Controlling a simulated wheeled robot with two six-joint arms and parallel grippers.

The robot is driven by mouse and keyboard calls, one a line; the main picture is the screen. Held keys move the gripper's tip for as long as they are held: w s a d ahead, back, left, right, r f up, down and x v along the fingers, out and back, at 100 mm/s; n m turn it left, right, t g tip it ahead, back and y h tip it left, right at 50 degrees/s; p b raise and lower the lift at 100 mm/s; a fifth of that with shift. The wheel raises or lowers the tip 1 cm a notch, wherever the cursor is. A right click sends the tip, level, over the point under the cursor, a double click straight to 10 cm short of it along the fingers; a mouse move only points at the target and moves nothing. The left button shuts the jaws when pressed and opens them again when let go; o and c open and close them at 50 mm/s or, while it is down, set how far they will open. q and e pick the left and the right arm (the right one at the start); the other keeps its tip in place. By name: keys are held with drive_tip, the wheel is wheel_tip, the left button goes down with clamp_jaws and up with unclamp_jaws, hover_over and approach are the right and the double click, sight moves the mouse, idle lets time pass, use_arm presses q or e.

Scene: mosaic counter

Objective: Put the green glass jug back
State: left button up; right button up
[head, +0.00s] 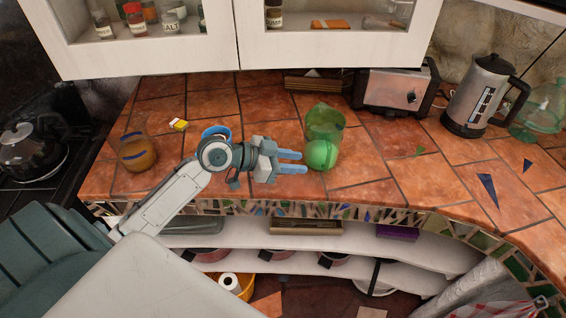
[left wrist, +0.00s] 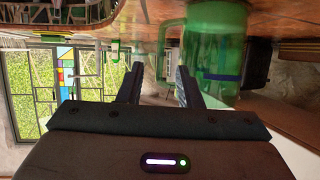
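The green glass jug (head: 325,122) stands on the tiled counter (head: 375,175), near its front edge. A round bright green shape (head: 320,155) shows at its front; I cannot tell whether it is separate. My left gripper (head: 301,161) points right with its fingertips close to this shape, fingers parted and empty. The left wrist view is upside down. There the jug (left wrist: 222,45) stands to the right, partly behind one finger of the left gripper (left wrist: 159,72), with its handle (left wrist: 163,50) seen between the fingertips. Contact cannot be told. My right gripper is not in view.
A glass jar with brown contents (head: 137,155) and a small yellow item (head: 178,125) are on the left. A toaster (head: 395,92), a kettle (head: 480,95) and another green glass vessel (head: 543,108) stand at the back right. White cabinets (head: 240,40) hang above. The front right counter is mostly clear.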

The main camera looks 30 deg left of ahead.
use_arm(q)
drive_tip(key=shift+v, duration=1.4)
